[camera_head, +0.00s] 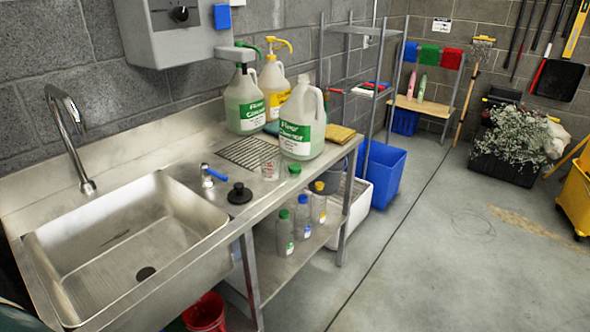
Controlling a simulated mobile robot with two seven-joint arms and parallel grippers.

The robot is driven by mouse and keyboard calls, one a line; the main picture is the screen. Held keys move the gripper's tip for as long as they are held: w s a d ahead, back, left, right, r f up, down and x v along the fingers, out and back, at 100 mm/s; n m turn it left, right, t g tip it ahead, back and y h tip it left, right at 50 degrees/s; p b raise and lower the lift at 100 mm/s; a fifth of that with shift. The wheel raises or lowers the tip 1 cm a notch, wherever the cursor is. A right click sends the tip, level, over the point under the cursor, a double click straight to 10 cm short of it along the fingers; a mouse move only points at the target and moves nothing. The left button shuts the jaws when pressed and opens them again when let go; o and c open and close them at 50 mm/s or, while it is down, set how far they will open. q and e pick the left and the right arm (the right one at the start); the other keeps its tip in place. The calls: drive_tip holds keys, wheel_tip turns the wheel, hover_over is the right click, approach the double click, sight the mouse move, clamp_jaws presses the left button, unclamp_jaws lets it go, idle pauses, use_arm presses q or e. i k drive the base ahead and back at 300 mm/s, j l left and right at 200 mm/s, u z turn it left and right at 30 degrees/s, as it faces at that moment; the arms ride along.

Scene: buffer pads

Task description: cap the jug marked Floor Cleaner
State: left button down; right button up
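A white jug with a green label reading Floor Cleaner (297,137) stands upright near the right end of the steel counter (205,153). Its neck at the top shows no cap. A second jug with a similar green label (243,104) stands behind it to the left, under the wall dispenser's arm, with a green pump top by it. A small green cap (295,170) sits on the counter near the front edge, just in front of the first jug. Neither of my grippers is in view.
A clear measuring cup (270,169), a black stopper (239,193) and a blue-handled tap (211,175) stand left of the cap. A jug with a yellow pump (274,84) stands behind. The sink (130,245) fills the left. Several small bottles (302,217) stand on the lower shelf.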

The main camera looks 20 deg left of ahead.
sight(302, 117)
drive_tip(key=i+u, duration=0.15)
drive_tip(key=u, duration=0.5)
drive_tip(key=i+l+u, duration=0.35)
drive_tip(key=l, duration=0.25)
drive_tip(key=i+l+u, duration=0.2)
drive_tip(key=i+l, duration=0.2)
drive_tip(key=l, duration=0.15)
drive_tip(key=i+l, duration=0.2)
drive_tip(key=l, duration=0.15)
drive_tip(key=i+l, duration=0.2)
drive_tip(key=l, duration=0.2)
